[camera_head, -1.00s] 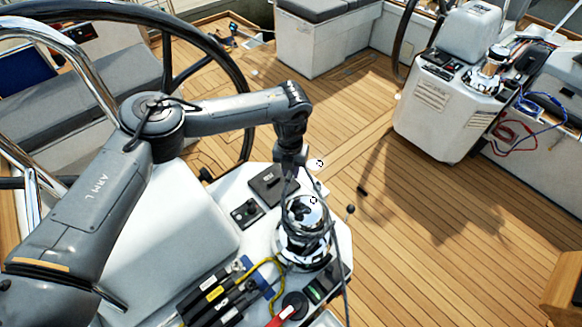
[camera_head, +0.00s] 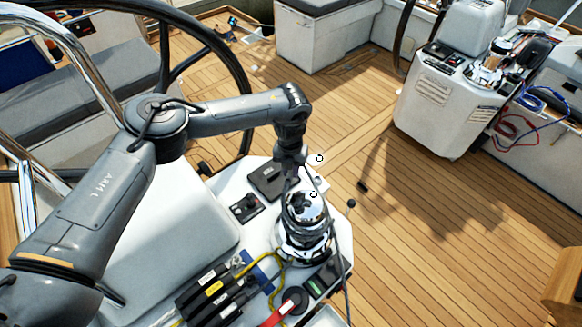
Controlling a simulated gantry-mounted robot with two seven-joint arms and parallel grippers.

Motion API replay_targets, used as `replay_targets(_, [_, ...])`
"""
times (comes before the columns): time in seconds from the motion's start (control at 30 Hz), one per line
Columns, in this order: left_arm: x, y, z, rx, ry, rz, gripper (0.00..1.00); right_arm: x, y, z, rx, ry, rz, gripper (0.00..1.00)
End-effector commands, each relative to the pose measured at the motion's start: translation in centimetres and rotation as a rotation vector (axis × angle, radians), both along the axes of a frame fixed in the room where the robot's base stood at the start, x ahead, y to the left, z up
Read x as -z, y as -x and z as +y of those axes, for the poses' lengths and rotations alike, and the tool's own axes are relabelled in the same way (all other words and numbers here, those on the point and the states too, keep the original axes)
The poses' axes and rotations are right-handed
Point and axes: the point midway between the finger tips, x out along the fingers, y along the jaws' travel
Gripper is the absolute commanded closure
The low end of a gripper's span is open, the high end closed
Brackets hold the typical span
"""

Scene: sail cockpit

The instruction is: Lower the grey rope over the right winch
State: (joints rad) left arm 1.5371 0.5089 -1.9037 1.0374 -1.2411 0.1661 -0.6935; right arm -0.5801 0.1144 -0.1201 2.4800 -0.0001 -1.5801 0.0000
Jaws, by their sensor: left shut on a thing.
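A chrome winch (camera_head: 304,246) stands upright on the near white console, just below my left gripper (camera_head: 291,160). My left gripper points down and is shut on the grey rope (camera_head: 336,222). The rope hangs from the fingers in front of and beside the winch, with one strand running down its right side past the console edge. I cannot tell whether the rope touches the winch drum. The fingertips are small and partly merge with the dark rope. A second chrome winch (camera_head: 486,73) sits on the far console at the upper right. My right gripper is out of view.
A black steering wheel (camera_head: 247,85) stands behind my left arm. Rope clutches (camera_head: 212,290), a yellow rope (camera_head: 262,264) and a red handle (camera_head: 278,314) crowd the near console. Blue rope (camera_head: 540,98) and red rope (camera_head: 512,130) hang at the far console. The teak deck (camera_head: 430,215) is open.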

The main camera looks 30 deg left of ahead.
Motion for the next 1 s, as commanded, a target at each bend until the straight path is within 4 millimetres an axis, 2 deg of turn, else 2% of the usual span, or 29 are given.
replay_targets(0.6, [5.2, 0.0, -0.1, 0.0, 0.001, 0.001, 1.0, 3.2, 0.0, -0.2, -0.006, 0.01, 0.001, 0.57])
replay_targets(1.0, [5.8, 0.0, -0.1, 0.0, 0.001, 0.0, 1.0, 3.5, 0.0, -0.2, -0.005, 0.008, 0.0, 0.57])
